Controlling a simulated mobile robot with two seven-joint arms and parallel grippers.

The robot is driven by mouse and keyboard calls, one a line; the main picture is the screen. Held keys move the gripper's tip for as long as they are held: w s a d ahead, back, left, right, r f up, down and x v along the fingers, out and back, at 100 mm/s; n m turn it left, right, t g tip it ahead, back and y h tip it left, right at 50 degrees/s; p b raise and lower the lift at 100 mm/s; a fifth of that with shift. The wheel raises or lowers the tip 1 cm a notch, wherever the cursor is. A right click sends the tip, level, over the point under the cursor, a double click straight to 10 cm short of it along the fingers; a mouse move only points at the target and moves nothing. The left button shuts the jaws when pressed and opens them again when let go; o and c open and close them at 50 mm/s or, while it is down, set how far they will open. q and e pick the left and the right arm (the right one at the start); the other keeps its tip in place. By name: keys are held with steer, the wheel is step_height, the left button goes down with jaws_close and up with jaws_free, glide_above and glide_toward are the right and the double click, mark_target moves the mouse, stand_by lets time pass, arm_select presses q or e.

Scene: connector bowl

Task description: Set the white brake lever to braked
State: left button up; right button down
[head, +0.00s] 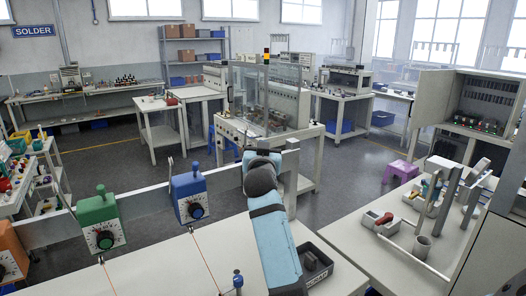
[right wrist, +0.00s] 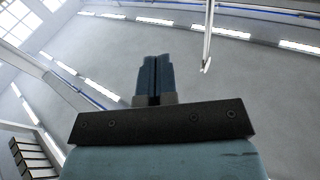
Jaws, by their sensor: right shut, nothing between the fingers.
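I cannot make out a white brake lever for certain in either view. Blue (head: 189,196), green (head: 100,222) and orange (head: 10,255) boxes with round dials are mounted along a rail at the left in the head view. My right arm rises in the middle of the head view; its fingertips cannot be made out there. In the right wrist view my right gripper (right wrist: 154,80) is shut and empty, with its two blue fingers together. It points up toward the ceiling, apart from any object. My left gripper is not in view.
A dark bin (head: 316,264) stands on the pale bench, beside my right arm. Thin red lines run down from the dial boxes. A machine (head: 262,110) stands behind.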

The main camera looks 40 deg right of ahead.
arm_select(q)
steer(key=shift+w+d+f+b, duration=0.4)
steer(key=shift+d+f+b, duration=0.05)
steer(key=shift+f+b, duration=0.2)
arm_select(e)
steer(key=s+a+r, duration=0.2)
steer(key=s+a, duration=0.2)
steer(key=shift+s, duration=0.35)
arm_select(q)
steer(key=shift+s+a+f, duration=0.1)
arm_select(e)
steer(key=shift+a, duration=0.15)
